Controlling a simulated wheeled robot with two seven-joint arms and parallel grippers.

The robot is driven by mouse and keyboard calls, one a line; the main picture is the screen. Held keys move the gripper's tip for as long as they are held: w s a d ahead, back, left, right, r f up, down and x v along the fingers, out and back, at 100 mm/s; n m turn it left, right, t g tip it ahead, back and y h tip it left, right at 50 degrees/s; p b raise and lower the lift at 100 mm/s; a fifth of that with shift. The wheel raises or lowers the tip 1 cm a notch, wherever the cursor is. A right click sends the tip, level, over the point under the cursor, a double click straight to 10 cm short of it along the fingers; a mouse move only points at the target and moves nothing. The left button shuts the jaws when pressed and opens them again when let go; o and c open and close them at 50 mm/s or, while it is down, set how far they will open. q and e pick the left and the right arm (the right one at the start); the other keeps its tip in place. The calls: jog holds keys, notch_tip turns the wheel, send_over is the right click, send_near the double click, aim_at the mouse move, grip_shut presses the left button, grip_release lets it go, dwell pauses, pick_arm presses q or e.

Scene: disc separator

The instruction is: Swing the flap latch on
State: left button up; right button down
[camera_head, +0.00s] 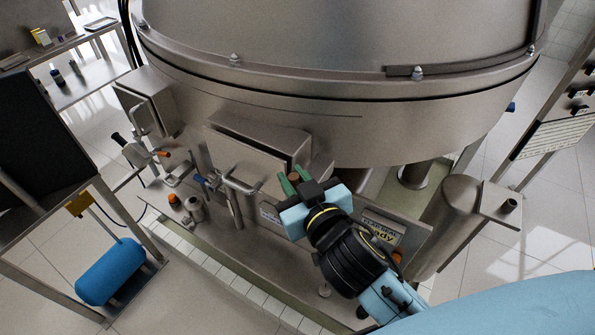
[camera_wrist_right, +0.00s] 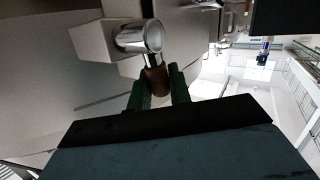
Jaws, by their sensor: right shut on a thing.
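The flap latch shows in the right wrist view as a shiny metal barrel (camera_wrist_right: 140,37) with a brown handle (camera_wrist_right: 156,79) hanging from it. In the head view the brown end of the latch handle (camera_head: 295,172) shows at the right side of the box-shaped metal flap housing (camera_head: 250,150). My right gripper (camera_head: 288,186) has its green fingers closed around the brown handle, one on each side; the fingers also show in the right wrist view (camera_wrist_right: 159,91). The lower part of the handle is hidden between the fingers. My left gripper is out of view.
The large steel drum (camera_head: 330,50) stands directly above and behind the housing. A tube handle (camera_head: 242,182) and a blue-handled valve (camera_head: 199,181) are left of my gripper. A steel cylinder (camera_head: 450,220) stands to the right. A sign (camera_head: 382,230) is partly behind my wrist.

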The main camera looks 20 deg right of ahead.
dwell(0.3)
jog(key=c, duration=1.3)
grip_release()
jog(key=shift+c, duration=0.2)
